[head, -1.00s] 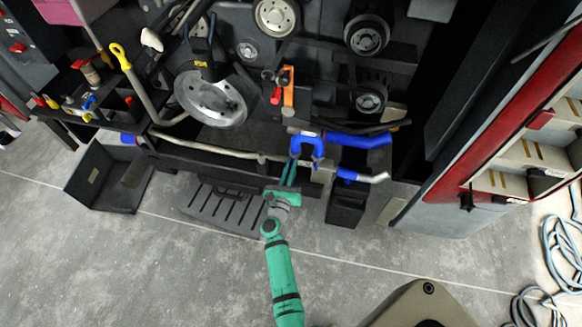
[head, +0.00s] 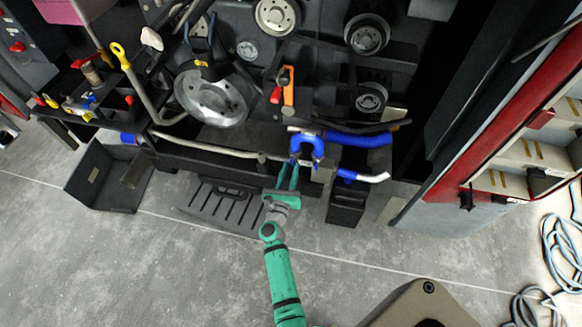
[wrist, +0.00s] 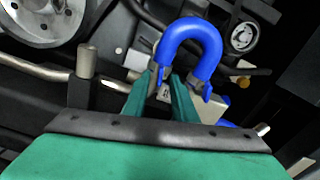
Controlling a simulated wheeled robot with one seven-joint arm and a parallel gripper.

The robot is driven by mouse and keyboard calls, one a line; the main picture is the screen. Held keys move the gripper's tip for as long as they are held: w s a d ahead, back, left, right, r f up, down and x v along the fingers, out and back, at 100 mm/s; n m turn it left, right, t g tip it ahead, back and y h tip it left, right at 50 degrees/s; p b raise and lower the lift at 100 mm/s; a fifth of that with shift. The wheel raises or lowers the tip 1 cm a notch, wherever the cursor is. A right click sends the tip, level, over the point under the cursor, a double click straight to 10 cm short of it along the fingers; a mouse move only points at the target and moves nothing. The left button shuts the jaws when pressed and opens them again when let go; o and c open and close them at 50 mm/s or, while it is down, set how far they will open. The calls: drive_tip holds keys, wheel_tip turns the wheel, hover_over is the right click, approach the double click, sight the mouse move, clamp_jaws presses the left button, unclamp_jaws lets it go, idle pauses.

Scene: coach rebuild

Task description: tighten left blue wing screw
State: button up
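A bright blue U-shaped hose (head: 307,138) arches over the fittings at the lower middle of the machine. It is large in the wrist view (wrist: 190,32). A small blue piece (head: 293,161) at the hose's left leg looks like the left wing screw; it is too small to make out its wings or angle. Another blue piece shows at the right leg in the wrist view (wrist: 207,92). My green gripper (head: 288,174) is just below the left leg. Its fingers (wrist: 163,82) are apart, with a pale labelled part visible beyond the gap. The fingertips partly hide the left screw, and contact cannot be told.
A metal pipe (head: 210,149) runs left of my gripper. A blue hose (head: 360,140) and a blue-ended elbow (head: 364,177) lie to the right. A black bin (head: 346,207) stands below right. The grey floor (head: 190,265) is open in front.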

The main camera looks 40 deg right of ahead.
drive_tip(key=v, duration=0.9)
drive_tip(key=shift+s, duration=0.15)
drive_tip(key=shift+a, duration=0.1)
drive_tip(key=s+a+r+m+t+y, duration=0.1)
drive_tip(key=s+a+r+m+y, duration=0.3)
drive_tip(key=s+a+m, duration=0.5)
drive_tip(key=s+a+r+m+t+y, duration=0.1)
drive_tip(key=s+a+r+m+y, duration=0.4)
drive_tip(key=s+a+m, duration=0.4)
drive_tip(key=s+a+r+m+t+y, duration=0.1)
drive_tip(key=s+a+r+m+y, duration=0.3)
drive_tip(key=s+a+m, duration=0.6)
wheel_tip(320, 180, up, 3)
drive_tip(key=shift+s+f+m+t+y, duration=0.1)
drive_tip(key=shift+s+m+t+y, duration=0.25)
drive_tip(key=shift+s, duration=0.35)
